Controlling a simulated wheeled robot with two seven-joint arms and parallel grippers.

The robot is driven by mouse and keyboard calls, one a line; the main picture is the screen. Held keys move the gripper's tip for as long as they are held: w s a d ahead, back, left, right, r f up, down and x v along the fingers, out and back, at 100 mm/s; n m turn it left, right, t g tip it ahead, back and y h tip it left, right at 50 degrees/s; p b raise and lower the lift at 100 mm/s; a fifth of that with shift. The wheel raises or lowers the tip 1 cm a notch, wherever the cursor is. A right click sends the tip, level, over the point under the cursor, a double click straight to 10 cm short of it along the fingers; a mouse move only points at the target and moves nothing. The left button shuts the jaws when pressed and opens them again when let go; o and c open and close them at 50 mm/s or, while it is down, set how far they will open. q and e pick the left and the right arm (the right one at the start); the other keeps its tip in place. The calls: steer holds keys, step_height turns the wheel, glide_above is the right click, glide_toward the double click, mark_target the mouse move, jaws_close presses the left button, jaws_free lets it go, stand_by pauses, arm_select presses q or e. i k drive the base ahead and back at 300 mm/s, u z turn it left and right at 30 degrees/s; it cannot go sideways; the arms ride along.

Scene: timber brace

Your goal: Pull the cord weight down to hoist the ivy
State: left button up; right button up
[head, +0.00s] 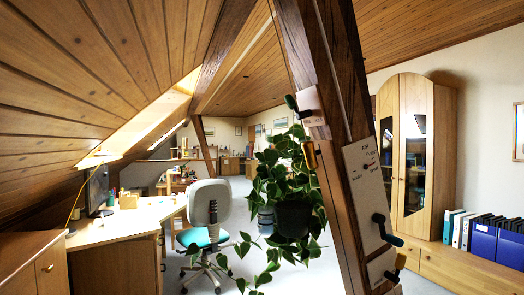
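The ivy (281,178) trails green leaves from a dark round pot (293,218), which hangs in front of the slanted timber brace (338,125). A small orange-yellow piece (310,155) with a dark edge sits at the brace beside the upper leaves; I cannot tell whether it is the cord weight. Dark teal hook-like pieces are on the brace, one high up (291,103) and one lower (385,230) on a white board. I cannot make out the cord. Neither of my grippers shows in the head view.
The white board (368,185) with writing is fixed to the brace. A desk (120,228) with a monitor stands at the left, with an office chair (207,215) beside it. A glass-door cabinet (413,155) and binders on a low cabinet are at the right.

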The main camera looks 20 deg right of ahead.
mark_target(310, 154)
steer(key=z, duration=0.2)
steer(key=i, duration=0.7)
steer(key=z, duration=0.6)
